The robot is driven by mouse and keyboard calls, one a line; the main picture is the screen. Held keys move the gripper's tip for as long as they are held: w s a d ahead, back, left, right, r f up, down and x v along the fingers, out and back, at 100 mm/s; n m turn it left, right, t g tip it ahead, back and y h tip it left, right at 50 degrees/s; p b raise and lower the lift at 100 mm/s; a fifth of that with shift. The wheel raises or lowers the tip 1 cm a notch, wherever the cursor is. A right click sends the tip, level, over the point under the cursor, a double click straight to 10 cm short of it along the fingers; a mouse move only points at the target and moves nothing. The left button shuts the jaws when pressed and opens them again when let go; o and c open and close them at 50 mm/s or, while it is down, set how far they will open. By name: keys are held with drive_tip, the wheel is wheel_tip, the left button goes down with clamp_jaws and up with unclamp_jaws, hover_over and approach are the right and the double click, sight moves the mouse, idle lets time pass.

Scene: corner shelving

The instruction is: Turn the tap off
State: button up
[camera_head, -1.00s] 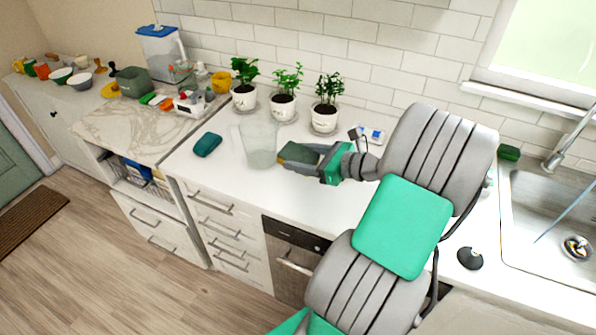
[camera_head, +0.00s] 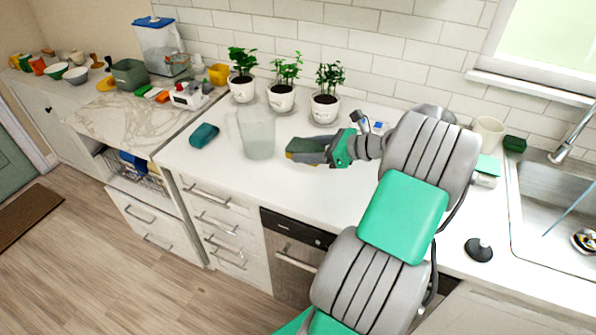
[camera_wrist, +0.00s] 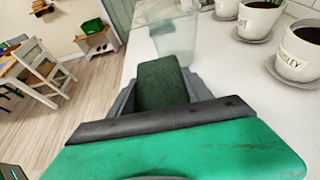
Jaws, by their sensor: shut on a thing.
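The metal tap (camera_head: 566,148) rises behind the sink at the right edge, and its upper part is cut off. A thin blue streak, which looks like running water (camera_head: 568,210), slants down into the sink (camera_head: 522,215). My gripper (camera_head: 308,150) is over the counter, far left of the tap. It is shut on a dark green sponge (camera_wrist: 162,84), which shows between the fingers in the wrist view. The tap is not in the wrist view.
A clear jug (camera_head: 257,135) stands just left of my gripper. Potted plants (camera_head: 325,105) line the back wall. A teal object (camera_head: 204,135) lies farther left. A white cup (camera_head: 488,132), another green sponge (camera_head: 514,144) and a dark round-based object (camera_head: 479,249) are near the sink.

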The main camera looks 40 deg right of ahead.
hover_over(299, 169)
wheel_tip(299, 169, down, 5)
drive_tip(key=shift+w+f, duration=0.1)
wheel_tip(299, 169, down, 2)
drive_tip(key=shift+f+p, duration=0.15)
drive_tip(key=shift+p, duration=0.95)
drive_tip(key=shift+f, duration=0.25)
drive_tip(key=shift+f, duration=0.1)
drive_tip(key=o, duration=1.4)
drive_tip(key=shift+o, duration=0.2)
